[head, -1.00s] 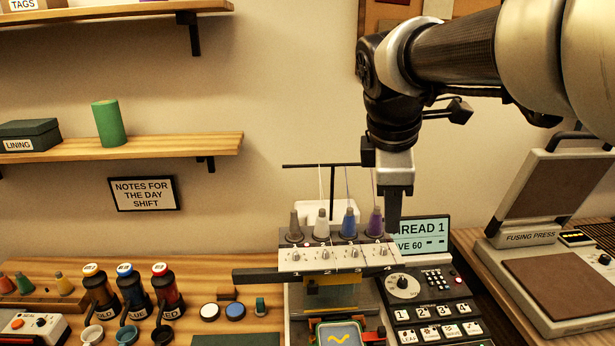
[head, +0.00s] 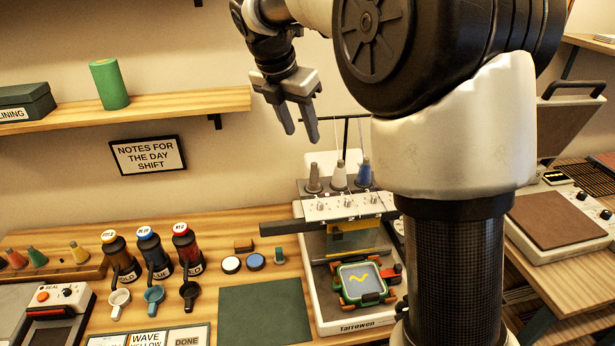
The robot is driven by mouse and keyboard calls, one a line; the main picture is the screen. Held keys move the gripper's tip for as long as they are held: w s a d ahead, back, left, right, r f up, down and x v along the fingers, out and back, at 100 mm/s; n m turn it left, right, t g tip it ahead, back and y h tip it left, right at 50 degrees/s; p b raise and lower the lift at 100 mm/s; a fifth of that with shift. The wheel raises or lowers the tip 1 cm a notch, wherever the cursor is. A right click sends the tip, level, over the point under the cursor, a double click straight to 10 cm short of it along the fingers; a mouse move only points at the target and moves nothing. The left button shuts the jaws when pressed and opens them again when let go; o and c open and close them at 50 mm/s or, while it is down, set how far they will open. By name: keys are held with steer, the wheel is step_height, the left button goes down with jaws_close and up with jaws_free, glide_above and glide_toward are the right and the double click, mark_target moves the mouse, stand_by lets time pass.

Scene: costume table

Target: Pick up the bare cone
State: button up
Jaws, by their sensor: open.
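A dull grey cone (head: 314,178) stands upright at the left end of the cone row on the embroidery machine (head: 345,326). No coloured thread shows on it, so it looks like the bare cone. A white cone (head: 339,176) and a blue cone (head: 363,174) stand to its right. The purple cone seen earlier is hidden behind my arm. My gripper (head: 301,134) is open and empty, with its fingers pointing down. It is above the grey cone in the picture, slightly left, and apart from it.
A thread stand (head: 346,132) rises behind the cones. Several small cones stand on a wooden rack (head: 60,272) at far left. A green mat (head: 262,312) lies in front. A fusing press (head: 560,222) is at right.

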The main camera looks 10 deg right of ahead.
mark_target(313, 164)
steer(key=x, duration=1.5)
steer(key=shift+w+r, duration=0.1)
steer(key=shift+w, duration=0.05)
steer(key=shift+c, duration=0.3)
jaws_close()
